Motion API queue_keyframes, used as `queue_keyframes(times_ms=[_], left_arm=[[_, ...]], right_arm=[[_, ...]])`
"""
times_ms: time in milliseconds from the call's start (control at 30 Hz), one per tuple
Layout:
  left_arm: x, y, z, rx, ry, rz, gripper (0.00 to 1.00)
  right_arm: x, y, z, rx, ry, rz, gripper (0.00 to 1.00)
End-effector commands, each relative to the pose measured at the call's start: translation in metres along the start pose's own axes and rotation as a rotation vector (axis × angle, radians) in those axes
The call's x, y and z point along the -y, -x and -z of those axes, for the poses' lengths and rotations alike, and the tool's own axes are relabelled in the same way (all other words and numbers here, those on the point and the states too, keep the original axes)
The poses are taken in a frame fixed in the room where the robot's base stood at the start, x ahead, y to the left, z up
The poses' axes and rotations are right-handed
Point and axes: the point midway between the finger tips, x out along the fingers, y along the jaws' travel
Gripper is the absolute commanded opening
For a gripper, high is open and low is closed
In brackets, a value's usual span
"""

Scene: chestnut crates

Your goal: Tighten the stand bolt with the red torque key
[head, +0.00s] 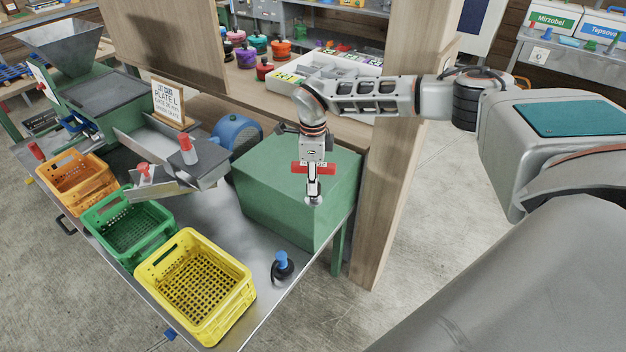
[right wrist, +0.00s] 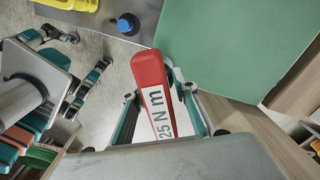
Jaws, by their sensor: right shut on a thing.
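My right gripper (head: 314,182) is shut on a red torque key (right wrist: 150,75), which carries a white label reading "25 N m" in the right wrist view. The key also shows as a red bar (head: 328,169) across the fingers in the head view. The gripper hangs in front of or above the green box (head: 285,190); the exact gap is unclear. A small black piece with a blue top (head: 281,265) stands on the metal table's front right part. It also shows in the right wrist view (right wrist: 127,24). I cannot tell which part is the stand bolt.
Yellow (head: 235,275), green (head: 95,228) and orange (head: 60,190) crates line the table's left front edge. Red-topped pieces (head: 187,150) stand on the grey chute parts. A wooden post (head: 385,200) rises right of the green box. A "PLATE L" sign (head: 170,102) stands behind.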

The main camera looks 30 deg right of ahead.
Motion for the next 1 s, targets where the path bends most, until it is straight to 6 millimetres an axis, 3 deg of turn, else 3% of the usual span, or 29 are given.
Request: queue_keyframes(times_ms=[567,1000], left_arm=[[0.001,0.003,0.005,-0.002,0.0,0.0,0.26],[0.0,0.001,0.002,-0.002,0.0,0.0,0.26]], right_arm=[[0.0,0.0,0.0,0.001,0.0,0.0,0.0],[0.0,-0.012,0.0,0.0,0.0,0.0,0.0]])
